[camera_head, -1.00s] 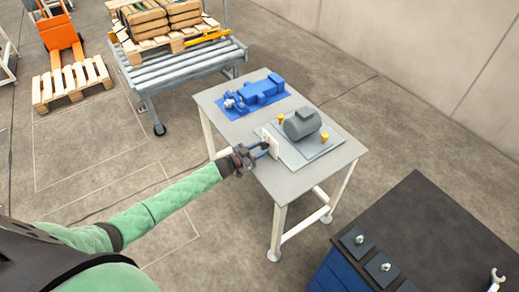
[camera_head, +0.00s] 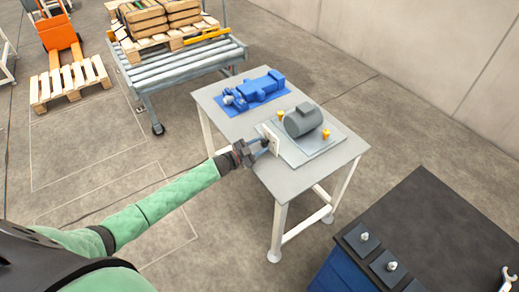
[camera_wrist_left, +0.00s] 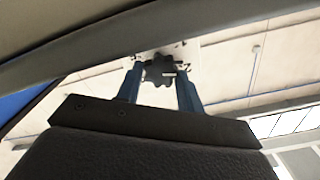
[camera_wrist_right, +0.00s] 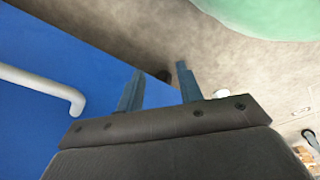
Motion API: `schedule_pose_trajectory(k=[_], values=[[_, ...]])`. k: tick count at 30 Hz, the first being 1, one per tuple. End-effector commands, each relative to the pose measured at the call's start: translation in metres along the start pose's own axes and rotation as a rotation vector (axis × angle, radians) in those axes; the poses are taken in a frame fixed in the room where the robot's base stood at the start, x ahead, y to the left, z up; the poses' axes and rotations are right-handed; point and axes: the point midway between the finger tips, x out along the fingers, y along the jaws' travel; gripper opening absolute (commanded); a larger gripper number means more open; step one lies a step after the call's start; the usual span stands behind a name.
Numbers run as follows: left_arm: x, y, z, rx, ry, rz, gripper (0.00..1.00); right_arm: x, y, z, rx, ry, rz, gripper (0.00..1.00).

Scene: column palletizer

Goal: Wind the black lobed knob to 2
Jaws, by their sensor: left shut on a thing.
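The black lobed knob (camera_wrist_left: 159,70) sits between the fingertips of my left gripper (camera_wrist_left: 160,77) in the left wrist view. The fingers touch it from both sides, so the gripper is shut on it. Pale ground with dark marks shows around the knob; I cannot read the numbers or tell the setting. In the head view my left gripper (camera_head: 263,148) reaches the small white panel (camera_head: 272,139) on the table, and hides most of the knob. My right gripper (camera_wrist_right: 158,85) shows only in the right wrist view, with its fingers apart and nothing between them.
The grey table (camera_head: 287,182) also carries a grey motor (camera_head: 302,120) on a plate behind the panel, and a blue machine part (camera_head: 256,90). A dark-topped blue cabinet (camera_head: 437,225) stands at lower right. A roller conveyor (camera_head: 190,66) with a loaded pallet stands behind.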

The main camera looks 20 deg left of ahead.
Motion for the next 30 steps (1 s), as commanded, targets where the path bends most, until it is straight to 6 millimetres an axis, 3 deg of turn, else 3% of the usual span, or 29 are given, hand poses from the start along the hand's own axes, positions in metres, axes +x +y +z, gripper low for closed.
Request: schedule_pose_trajectory(k=[12, 29, 30], values=[[0.0, 0.002, 0.002, 0.208, -0.001, 0.0, 0.14, -0.027, -0.014, -0.029, 0.014, -0.024, -0.016, 0.36], [0.0, 0.002, 0.001, 0.242, -0.002, 0.001, 0.14, -0.034, -0.015, -0.033, 0.017, -0.029, -0.018, 0.36], [-0.001, 0.002, 0.001, 0.241, -0.002, 0.001, 0.43, -0.034, -0.015, -0.033, 0.017, -0.029, -0.018, 0.36]])
